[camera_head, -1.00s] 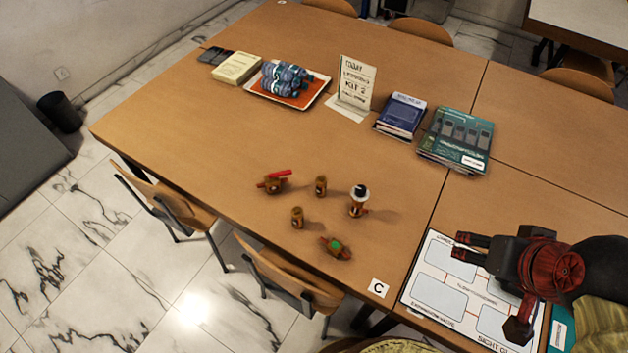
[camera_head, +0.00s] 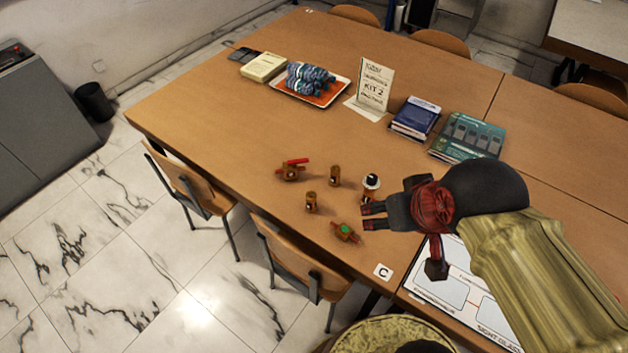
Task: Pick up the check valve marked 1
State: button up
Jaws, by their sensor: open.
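Two small upright brass cylinders stand on the wooden table in the head view: a farther brass cylinder (camera_head: 335,177) and a nearer brass cylinder (camera_head: 311,204). They look like check valves, but the marks on them are too small to read, so I cannot tell which one is marked 1. My gripper (camera_head: 366,216) is open and empty, its fingers pointing left. In the picture it lies to the right of both cylinders, apart from them, between the white-topped fitting and the green-topped fitting.
Near the cylinders are a red-handled valve (camera_head: 291,171), a white-topped fitting (camera_head: 371,184) and a green-topped fitting (camera_head: 345,232). A tray (camera_head: 330,101), a sign (camera_head: 375,84) and books (camera_head: 415,118) stand farther back. A white mat (camera_head: 440,292) lies partly under my arm. The table's left part is clear.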

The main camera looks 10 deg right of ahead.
aim_at(335, 170)
jog(key=j+z, duration=0.15)
jog(key=z, duration=0.3)
jog(key=j+z, duration=0.2)
jog(key=z, duration=0.2)
jog(key=k+j+z, duration=0.1)
jog(key=z, duration=0.35)
